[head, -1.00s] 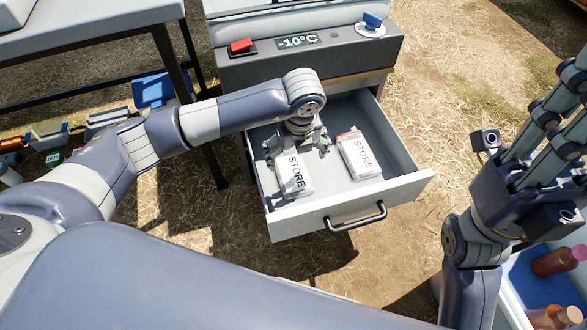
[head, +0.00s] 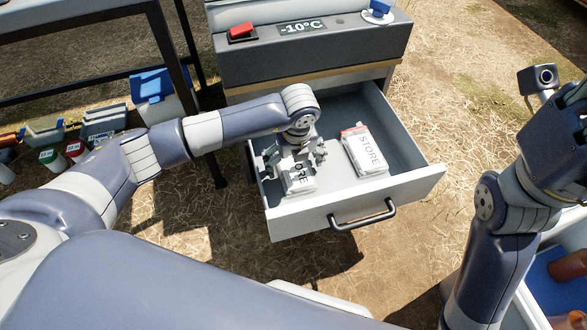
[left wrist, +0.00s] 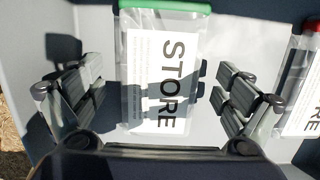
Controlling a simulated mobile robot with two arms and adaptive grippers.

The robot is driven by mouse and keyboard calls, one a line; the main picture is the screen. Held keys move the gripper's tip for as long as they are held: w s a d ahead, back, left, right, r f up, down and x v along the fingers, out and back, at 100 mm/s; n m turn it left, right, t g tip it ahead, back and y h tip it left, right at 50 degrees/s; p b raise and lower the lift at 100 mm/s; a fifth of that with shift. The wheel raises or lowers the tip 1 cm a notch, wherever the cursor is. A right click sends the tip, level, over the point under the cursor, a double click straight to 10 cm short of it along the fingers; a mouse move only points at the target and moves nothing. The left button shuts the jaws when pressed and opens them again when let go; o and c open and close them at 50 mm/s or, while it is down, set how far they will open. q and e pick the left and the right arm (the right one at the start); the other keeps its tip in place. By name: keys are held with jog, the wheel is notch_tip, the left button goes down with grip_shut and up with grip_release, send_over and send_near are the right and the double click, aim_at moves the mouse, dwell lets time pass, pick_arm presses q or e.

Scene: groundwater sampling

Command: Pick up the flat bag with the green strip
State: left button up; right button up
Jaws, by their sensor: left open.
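The flat bag with the green strip lies in the open drawer, at the left in the head view (head: 300,182). It is clear with a white STORE label. In the left wrist view the bag (left wrist: 163,85) is centred, with its green strip (left wrist: 166,5) at the top edge. My left gripper (head: 295,163) is open over this bag and hides part of it. In the left wrist view its fingers (left wrist: 160,92) are on either side of the bag, apart from it. My right gripper (head: 572,140) is partly cut off by the right edge.
A second STORE bag with a red strip (head: 364,152) lies to the right in the drawer (head: 408,190). The drawer's front wall and handle (head: 362,218) are nearest. The cabinet above shows -10°C (head: 302,28). The drawer floor between the bags is clear.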

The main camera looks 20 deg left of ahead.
pick_arm(q)
jog(key=c, duration=1.1)
jog(key=shift+r, duration=0.1)
jog(key=shift+c, duration=0.2)
